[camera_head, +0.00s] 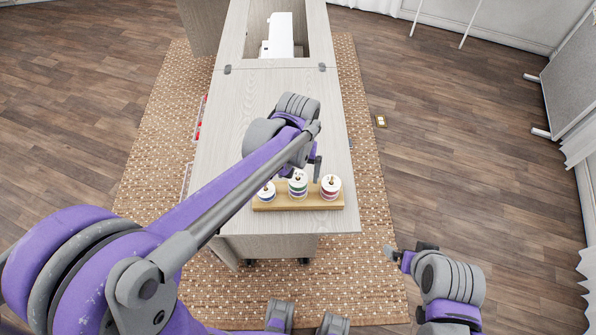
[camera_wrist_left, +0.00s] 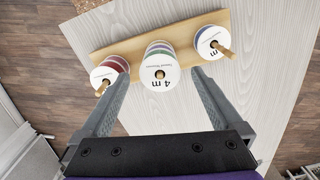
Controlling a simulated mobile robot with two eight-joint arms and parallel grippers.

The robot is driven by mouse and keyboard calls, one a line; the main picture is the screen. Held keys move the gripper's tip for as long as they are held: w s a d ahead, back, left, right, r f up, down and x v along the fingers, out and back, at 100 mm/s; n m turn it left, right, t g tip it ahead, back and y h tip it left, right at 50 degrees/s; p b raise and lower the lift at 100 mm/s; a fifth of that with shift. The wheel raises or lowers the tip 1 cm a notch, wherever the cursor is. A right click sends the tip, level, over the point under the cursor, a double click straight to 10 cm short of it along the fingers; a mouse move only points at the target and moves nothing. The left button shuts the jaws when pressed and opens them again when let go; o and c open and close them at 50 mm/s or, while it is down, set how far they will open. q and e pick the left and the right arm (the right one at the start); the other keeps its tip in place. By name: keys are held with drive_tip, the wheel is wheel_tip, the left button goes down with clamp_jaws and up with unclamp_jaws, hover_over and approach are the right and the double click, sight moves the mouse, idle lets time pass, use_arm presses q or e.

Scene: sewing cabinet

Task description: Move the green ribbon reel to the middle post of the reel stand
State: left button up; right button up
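The wooden reel stand (camera_head: 284,205) lies near the front end of the cabinet top; it also shows in the left wrist view (camera_wrist_left: 190,29). Its middle post carries a stack with the green ribbon reel (camera_head: 298,188) at or near the top, above a purple one. In the left wrist view the green reel (camera_wrist_left: 160,62) lies under a white face marked "4 m", with the post tip through its hole. My left gripper (camera_head: 309,170) is open above the stand, its fingers (camera_wrist_left: 161,78) on either side of the middle stack, apart from it. My right gripper (camera_head: 407,256) is low at right, its opening unclear.
A blue-banded reel (camera_head: 266,193) is on the left post and a red-banded reel (camera_head: 331,188) on the right post, close beside the middle stack. A white sewing machine (camera_head: 281,36) stands in the far recess. The cabinet top (camera_head: 232,115) is bare behind the stand.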

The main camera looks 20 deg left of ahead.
use_arm(q)
wheel_tip(320, 180, up, 11)
drive_tip(key=shift+p, duration=0.4)
drive_tip(key=shift+s+f, duration=0.1)
idle(0.6)
drive_tip(key=s+a+f+t, duration=0.2)
drive_tip(key=s+a+f, duration=0.1)
drive_tip(key=s, duration=0.4)
drive_tip(key=s+a+f+t, duration=0.3)
drive_tip(key=s+f, duration=0.2)
drive_tip(key=s, duration=0.2)
drive_tip(key=shift+a+m, duration=0.3)
drive_tip(key=shift+m, duration=0.1)
drive_tip(key=shift+w+d, duration=0.1)
